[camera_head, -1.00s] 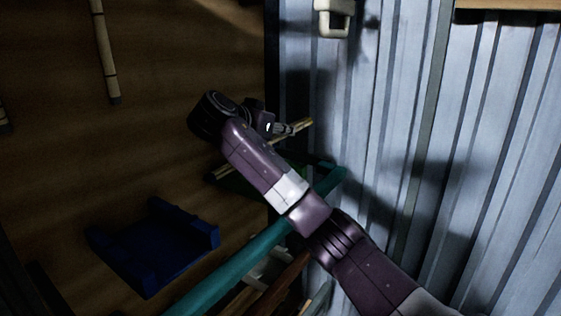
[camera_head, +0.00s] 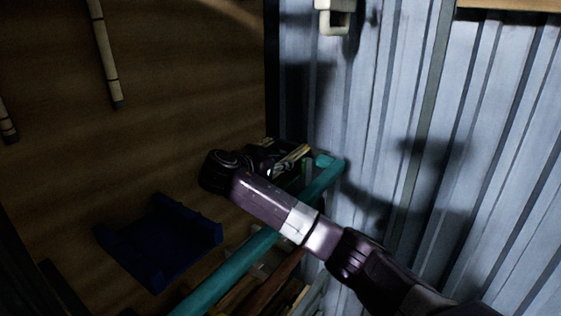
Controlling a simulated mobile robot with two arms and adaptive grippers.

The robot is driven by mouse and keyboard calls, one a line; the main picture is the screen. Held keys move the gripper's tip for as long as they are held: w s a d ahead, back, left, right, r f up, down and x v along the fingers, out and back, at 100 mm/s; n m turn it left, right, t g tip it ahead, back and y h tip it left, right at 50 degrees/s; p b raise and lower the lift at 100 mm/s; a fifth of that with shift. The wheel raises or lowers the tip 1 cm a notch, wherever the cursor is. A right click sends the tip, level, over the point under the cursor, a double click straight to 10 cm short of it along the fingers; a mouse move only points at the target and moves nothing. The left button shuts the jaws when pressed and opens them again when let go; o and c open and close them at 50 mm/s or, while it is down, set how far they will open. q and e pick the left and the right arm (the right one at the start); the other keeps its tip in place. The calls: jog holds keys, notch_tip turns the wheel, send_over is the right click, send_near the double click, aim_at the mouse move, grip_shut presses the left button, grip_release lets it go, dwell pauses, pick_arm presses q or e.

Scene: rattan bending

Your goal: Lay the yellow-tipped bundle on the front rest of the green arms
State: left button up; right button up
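My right arm comes in from the lower right, and its gripper (camera_head: 285,165) is beside the far end of the teal-green arm (camera_head: 237,265). A pale yellowish bundle (camera_head: 294,158) shows at the gripper, close above the green parts. Its lower part is hidden behind my wrist. The fingers appear to be around the bundle, but it is dark and small there. I cannot tell whether the bundle touches the green arm. The front rest cannot be made out clearly. My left gripper is not in view.
A dark blue cradle-like holder (camera_head: 160,243) is at the lower left. Bamboo-like poles (camera_head: 104,50) are against the brown surface on the left. A corrugated metal wall (camera_head: 420,130) stands at right with a pale bracket (camera_head: 335,18). Brown poles (camera_head: 270,285) lie below the green arm.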

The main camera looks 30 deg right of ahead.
jog(key=o, duration=0.3)
jog(key=shift+w, duration=0.1)
jog(key=v, duration=1)
jog(key=shift+a, duration=0.3)
jog(key=shift+s+a+r, duration=0.35)
jog(key=shift+s+a, duration=0.05)
jog(key=shift+a, duration=0.15)
dwell(0.3)
